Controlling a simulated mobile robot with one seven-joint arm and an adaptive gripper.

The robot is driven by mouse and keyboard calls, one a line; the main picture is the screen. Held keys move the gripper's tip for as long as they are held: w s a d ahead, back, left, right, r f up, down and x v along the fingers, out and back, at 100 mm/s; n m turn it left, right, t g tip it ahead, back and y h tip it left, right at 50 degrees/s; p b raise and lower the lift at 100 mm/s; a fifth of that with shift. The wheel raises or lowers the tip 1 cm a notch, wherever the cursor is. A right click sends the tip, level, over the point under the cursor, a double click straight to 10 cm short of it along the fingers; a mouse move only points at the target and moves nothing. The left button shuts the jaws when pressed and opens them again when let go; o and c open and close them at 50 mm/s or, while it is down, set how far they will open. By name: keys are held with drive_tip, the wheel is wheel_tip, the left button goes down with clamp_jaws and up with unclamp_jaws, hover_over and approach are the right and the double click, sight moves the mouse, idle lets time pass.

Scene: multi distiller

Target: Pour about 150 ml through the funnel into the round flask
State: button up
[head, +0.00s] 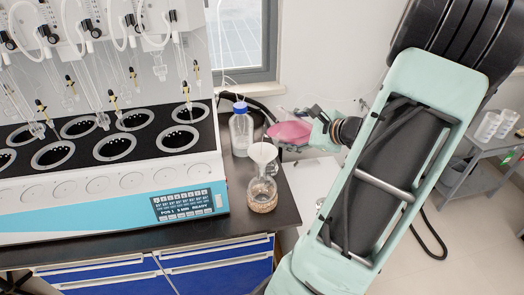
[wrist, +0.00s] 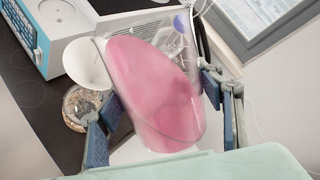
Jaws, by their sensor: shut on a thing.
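My gripper (head: 322,132) is shut on a clear beaker (head: 292,117) of pink liquid. In the wrist view the gripper (wrist: 160,105) has one finger on each side of the beaker (wrist: 180,52). The beaker is tilted steeply to the left in the head view, its mouth close to the white funnel (head: 262,153). The funnel sits upright in the neck of the round flask (head: 261,194), whose lower part looks brown and speckled. The wrist view also shows the funnel (wrist: 86,62) and part of the flask (wrist: 80,104). I cannot tell whether liquid is flowing.
A clear bottle with a blue cap (head: 241,130) stands behind the funnel. The large multi-well distiller (head: 110,185), with glass tubes above it, fills the left of the dark bench (head: 235,225). A window (head: 243,40) is behind. A grey cart (head: 470,165) stands at the right.

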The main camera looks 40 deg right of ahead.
drive_tip(key=shift+f+n+g+h+b, duration=0.1)
drive_tip(key=shift+n+g+h+b, duration=0.3)
drive_tip(key=shift+n+h, duration=0.1)
idle(7.5)
